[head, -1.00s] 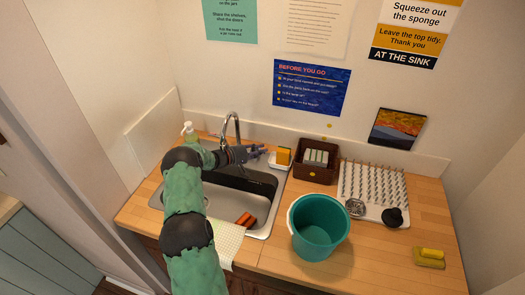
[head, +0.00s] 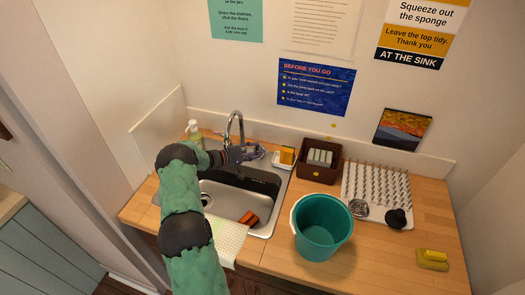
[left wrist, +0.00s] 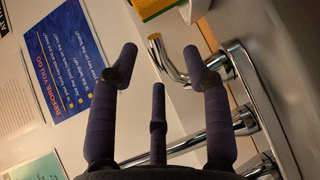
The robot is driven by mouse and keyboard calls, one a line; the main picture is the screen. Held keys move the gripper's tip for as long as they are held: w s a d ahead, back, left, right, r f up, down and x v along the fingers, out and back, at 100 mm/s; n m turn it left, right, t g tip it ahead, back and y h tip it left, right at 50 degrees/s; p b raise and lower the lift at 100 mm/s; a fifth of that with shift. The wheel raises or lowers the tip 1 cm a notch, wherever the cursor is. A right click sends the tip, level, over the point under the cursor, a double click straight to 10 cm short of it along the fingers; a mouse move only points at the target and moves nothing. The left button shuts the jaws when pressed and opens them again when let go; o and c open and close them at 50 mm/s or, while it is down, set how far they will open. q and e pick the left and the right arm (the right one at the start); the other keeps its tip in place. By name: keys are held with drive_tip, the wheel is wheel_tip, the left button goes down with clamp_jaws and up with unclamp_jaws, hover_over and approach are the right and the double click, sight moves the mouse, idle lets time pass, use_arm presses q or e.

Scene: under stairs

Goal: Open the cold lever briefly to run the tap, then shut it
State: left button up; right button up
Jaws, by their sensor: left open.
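The chrome tap (head: 233,122) stands at the back of the sink (head: 240,205), its curved spout rising behind my left gripper (head: 250,153). In the left wrist view, my left gripper (left wrist: 160,65) is open with its dark fingers spread. A chrome lever (left wrist: 164,60) with a curved end shows between and beyond the fingertips, joined to the tap body (left wrist: 238,62) on the right. I cannot tell whether any finger touches it. In the head view the gripper hides the lever and the tap's base. My right gripper is not in view.
A soap bottle (head: 195,133) stands left of the tap. A yellow sponge (head: 287,155) on a white dish and a brown caddy (head: 320,160) are to the right. A teal bucket (head: 322,226) and drying rack (head: 375,190) stand on the counter. An orange object (head: 248,217) lies in the sink.

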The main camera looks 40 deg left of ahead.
use_arm(q)
drive_tip(key=v, duration=0.8)
idle(0.4)
